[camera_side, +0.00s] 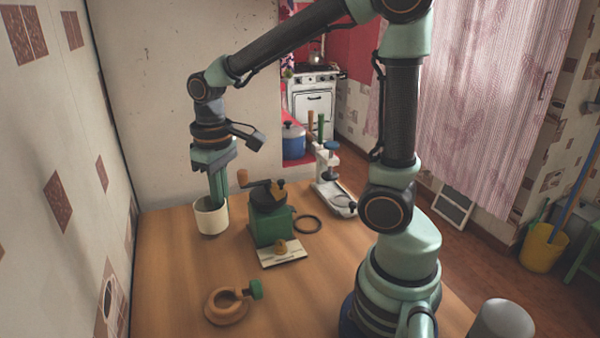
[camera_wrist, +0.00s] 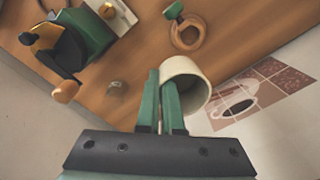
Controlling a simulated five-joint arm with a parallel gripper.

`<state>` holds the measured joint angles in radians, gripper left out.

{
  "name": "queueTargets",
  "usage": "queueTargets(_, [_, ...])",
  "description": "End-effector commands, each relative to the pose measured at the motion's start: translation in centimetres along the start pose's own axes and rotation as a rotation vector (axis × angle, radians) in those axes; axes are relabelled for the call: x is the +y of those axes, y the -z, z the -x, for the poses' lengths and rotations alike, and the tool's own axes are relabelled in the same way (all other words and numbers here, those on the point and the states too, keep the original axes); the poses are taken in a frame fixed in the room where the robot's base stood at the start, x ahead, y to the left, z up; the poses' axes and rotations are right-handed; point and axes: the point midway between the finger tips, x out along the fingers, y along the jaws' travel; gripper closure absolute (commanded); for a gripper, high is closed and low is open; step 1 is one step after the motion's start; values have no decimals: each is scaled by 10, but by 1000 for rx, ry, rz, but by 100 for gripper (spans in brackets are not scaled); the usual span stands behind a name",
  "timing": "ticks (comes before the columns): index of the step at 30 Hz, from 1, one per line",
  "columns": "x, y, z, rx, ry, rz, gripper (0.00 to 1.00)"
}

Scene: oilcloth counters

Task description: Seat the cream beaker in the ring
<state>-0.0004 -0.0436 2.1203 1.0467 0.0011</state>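The cream beaker (camera_side: 211,217) stands upright at the left of the wooden table in the side view; it also shows in the wrist view (camera_wrist: 198,72). My gripper (camera_side: 218,203) points down at the beaker's rim. In the wrist view, its green fingers (camera_wrist: 164,76) are close together at the beaker's near wall, one outside and one inside, pinching the wall. I cannot tell whether the beaker's base touches the table. A wooden ring (camera_side: 222,317) with a green knob lies near the front of the table, apart from the beaker; the wrist view shows it too (camera_wrist: 188,45).
A green grinder (camera_side: 268,226) with a wooden-knobbed crank stands right of the beaker. A cream plate (camera_side: 284,252) with a small knob lies before it. Bare tabletop lies between beaker and wooden ring.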

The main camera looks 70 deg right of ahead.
Motion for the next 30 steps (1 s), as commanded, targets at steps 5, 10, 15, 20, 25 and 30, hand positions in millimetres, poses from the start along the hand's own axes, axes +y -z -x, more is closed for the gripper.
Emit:
queueTargets(5, [0,1,10,5,0,0,100])
queueTargets(10, [0,2,44,7,0,0,100])
queueTargets(15, [0,2,82,7,0,1,100])
queueTargets(20, [33,3,78,-1,-2,-77,100])
queueTargets(25, [75,0,78,-1,-4,-173,100])
queueTargets(30, [134,-13,78,-3,-7,-309,100])
